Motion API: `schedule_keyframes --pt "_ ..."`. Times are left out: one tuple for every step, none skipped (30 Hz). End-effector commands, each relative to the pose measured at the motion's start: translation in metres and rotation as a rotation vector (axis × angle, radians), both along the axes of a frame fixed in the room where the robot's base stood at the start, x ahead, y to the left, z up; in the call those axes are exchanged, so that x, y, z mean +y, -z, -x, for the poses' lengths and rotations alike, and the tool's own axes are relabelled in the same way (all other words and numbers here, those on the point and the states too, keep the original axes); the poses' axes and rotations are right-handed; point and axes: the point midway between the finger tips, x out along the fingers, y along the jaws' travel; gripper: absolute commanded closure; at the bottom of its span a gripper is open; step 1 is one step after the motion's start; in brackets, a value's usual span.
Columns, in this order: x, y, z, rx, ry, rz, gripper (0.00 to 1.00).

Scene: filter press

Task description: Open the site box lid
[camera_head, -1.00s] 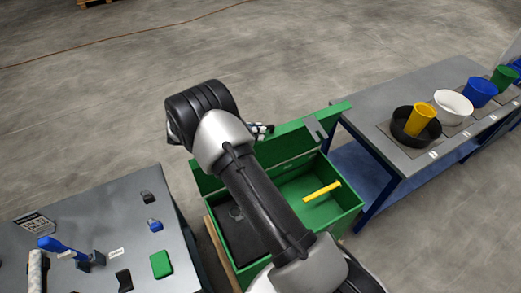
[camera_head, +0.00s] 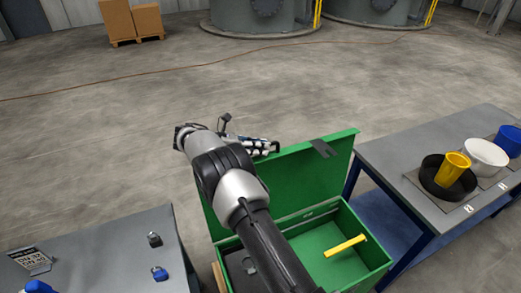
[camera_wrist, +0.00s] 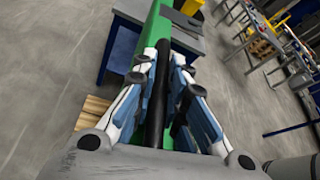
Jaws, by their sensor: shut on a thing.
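The green site box (camera_head: 375,262) stands open between two tables. Its lid (camera_head: 310,180) is raised at the back edge, standing roughly upright with its inner face showing. A grey latch plate (camera_head: 324,148) sits near the lid's top edge. My gripper (camera_head: 266,147) is at the lid's top edge, left of the latch plate. In the wrist view my gripper (camera_wrist: 164,58) is shut around a black bar (camera_wrist: 157,112) by the green lid (camera_wrist: 151,38). My arm hides the box's left part and the lid's left part.
A yellow bar (camera_head: 345,246) lies in the box. The right table (camera_head: 405,180) holds a black tray with a yellow cup (camera_head: 453,166), a white bowl (camera_head: 486,156) and a blue bucket. The floor behind the box is clear.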

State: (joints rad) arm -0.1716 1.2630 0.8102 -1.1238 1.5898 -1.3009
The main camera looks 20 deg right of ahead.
Motion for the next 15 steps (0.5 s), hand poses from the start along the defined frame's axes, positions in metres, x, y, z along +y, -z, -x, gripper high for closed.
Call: schedule_keyframes --pt "0.0003 0.0007 0.0001 0.000 0.000 -0.001 1.00" --pt "0.0003 0.0007 0.0001 0.000 0.000 -0.001 1.00" --pt "0.0002 0.0005 0.0002 0.000 0.000 -0.001 1.00" --pt "0.0002 0.0005 0.0002 0.000 0.000 -0.001 1.00" --pt "0.0002 0.0005 0.0002 0.000 0.000 -0.001 1.00" --pt "0.0003 0.0005 0.0002 0.000 0.000 -0.001 1.00" --pt "0.0003 0.0004 0.0002 0.000 0.000 -0.001 1.00" --pt "0.0003 0.0004 0.0002 0.000 0.000 -0.001 1.00" --pt "0.0003 0.0004 0.0002 0.000 0.000 -0.001 0.85" --pt "0.0003 0.0004 0.0003 0.000 0.000 -0.001 0.83" --pt "0.0002 0.0004 0.0003 0.000 0.000 -0.001 0.81" --pt "0.0002 0.0003 0.0003 0.000 0.000 -0.001 0.79" --pt "0.0002 0.0003 0.0003 0.000 0.000 -0.001 0.79" --pt "0.0001 0.0003 0.0003 0.000 0.001 -0.001 0.79" --pt "0.0001 0.0002 0.0003 0.000 0.001 -0.001 0.79"
